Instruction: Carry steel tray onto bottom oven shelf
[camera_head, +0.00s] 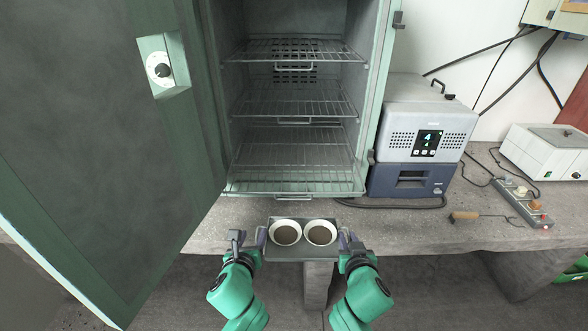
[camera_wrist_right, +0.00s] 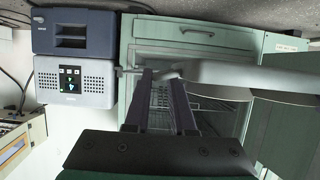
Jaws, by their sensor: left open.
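The steel tray (camera_head: 303,254) is held level at the front edge of the bench and carries two white bowls of dark contents, the left bowl (camera_head: 286,233) and the right bowl (camera_head: 321,233). My left gripper (camera_head: 250,240) is open at the tray's left end. My right gripper (camera_head: 347,242) is at its right end; the right wrist view shows its fingers (camera_wrist_right: 161,85) apart, with a gap between them. Whether either touches the tray is unclear. The oven (camera_head: 378,110) stands open behind, and its bottom shelf (camera_head: 295,181) is bare.
The oven door (camera_head: 90,130) is swung wide open on the left. Two more wire shelves, upper (camera_head: 295,50) and middle (camera_head: 295,103), are empty. A grey-blue device (camera_head: 420,130) stands right of the oven. A wooden-handled tool (camera_head: 480,216) and power strip (camera_head: 522,200) lie further right.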

